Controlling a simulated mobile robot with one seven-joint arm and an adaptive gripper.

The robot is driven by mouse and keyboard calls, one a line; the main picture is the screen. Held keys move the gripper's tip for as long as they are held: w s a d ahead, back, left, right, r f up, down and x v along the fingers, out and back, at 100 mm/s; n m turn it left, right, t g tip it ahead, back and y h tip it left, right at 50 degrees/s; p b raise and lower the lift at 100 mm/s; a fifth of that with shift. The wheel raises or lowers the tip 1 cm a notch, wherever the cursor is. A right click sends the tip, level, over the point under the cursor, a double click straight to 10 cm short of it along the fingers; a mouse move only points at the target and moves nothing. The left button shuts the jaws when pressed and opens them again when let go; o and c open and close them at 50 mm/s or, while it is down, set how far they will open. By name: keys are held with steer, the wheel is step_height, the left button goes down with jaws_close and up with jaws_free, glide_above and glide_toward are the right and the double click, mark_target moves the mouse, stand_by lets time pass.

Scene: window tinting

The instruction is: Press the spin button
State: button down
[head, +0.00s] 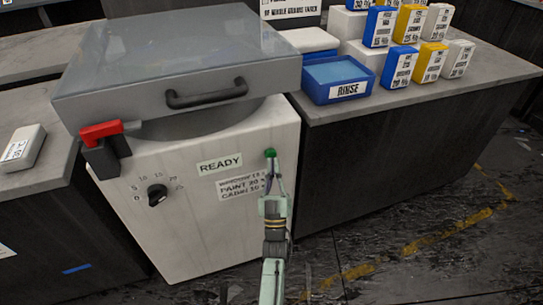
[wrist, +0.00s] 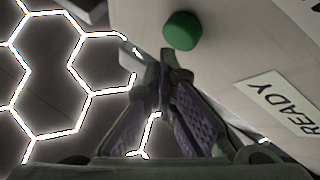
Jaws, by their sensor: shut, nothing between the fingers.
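The green spin button (head: 270,153) sits near the top right of the front panel of a white machine (head: 185,235). My gripper (head: 271,172) is shut and empty, with its fingertips just below the button in the head view. In the wrist view the round green button (wrist: 181,31) stands out from the panel, just beyond the closed fingertips (wrist: 165,55). A small gap shows between fingertips and button there; whether they touch cannot be told for sure. A READY label (head: 219,164) is on the panel to the left of the button.
The machine's grey lid (head: 175,60) with a black handle (head: 206,94) is down. A red-handled latch (head: 101,131) and a dial (head: 157,195) are at the left. A blue RINSE tub (head: 338,80) and several boxes stand on the right counter (head: 420,92).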

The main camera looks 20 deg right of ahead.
steer(key=shift+w+f, duration=0.1)
steer(key=shift+w, duration=0.05)
steer(key=shift+w+b, duration=0.25)
steer(key=shift+b, duration=0.1)
steer(key=shift+w+b, duration=0.45)
steer(key=shift+w, duration=0.1)
stand_by(0.5)
steer(key=shift+s, duration=1)
steer(key=s+p, duration=0.1)
steer(key=s, duration=0.4)
stand_by(1.0)
